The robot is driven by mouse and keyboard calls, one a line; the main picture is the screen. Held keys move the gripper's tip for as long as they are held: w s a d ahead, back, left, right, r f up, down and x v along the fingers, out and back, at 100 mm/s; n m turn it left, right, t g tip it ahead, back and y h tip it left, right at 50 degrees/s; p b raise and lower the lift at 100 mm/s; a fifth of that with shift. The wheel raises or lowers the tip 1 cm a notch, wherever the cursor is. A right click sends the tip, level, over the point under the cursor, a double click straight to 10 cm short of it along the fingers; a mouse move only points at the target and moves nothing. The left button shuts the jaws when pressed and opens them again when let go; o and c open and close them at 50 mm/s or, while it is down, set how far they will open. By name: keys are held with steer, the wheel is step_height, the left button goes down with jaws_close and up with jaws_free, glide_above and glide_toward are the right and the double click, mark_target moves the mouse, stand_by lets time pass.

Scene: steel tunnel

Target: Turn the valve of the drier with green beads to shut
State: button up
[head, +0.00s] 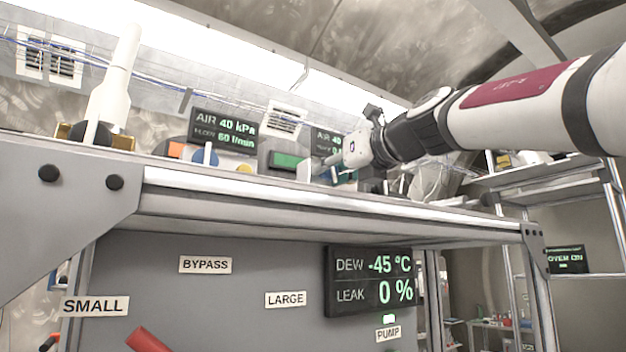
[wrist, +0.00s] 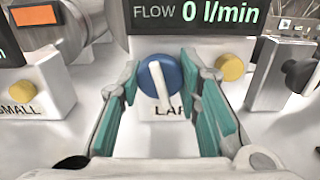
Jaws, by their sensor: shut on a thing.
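A round blue valve knob (wrist: 174,76) with a white bar handle sits on a white block labelled "LAR…" in the wrist view. The bar is near upright, its top tipped slightly left. My gripper (wrist: 159,72) has its teal-padded fingers on both sides of the knob and is shut on it. In the head view my gripper (head: 322,166) reaches in from the right above the bench top and hides most of the knob. A green window (head: 287,160) in a grey housing shows just left of it. I cannot make out single beads.
A display (wrist: 195,14) above the knob reads flow 0 l/min. Yellow buttons (wrist: 229,67) flank it. A block labelled "SMALL" (wrist: 30,95) with an orange window (wrist: 38,14) stands left. The left display (head: 224,131) reads 60 l/min. A bench edge (head: 330,198) runs below.

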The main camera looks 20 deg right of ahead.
steer(key=m+p, duration=0.2)
steer(key=shift+s+r+p, duration=0.15)
steer(key=shift+p, duration=0.15)
steer(key=shift+m+p, duration=0.5)
steer(key=o, duration=1.1)
steer(key=shift+o, duration=0.2)
steer(key=v, duration=1.1)
steer(key=shift+s+d, duration=0.15)
steer(key=shift+s, duration=0.2)
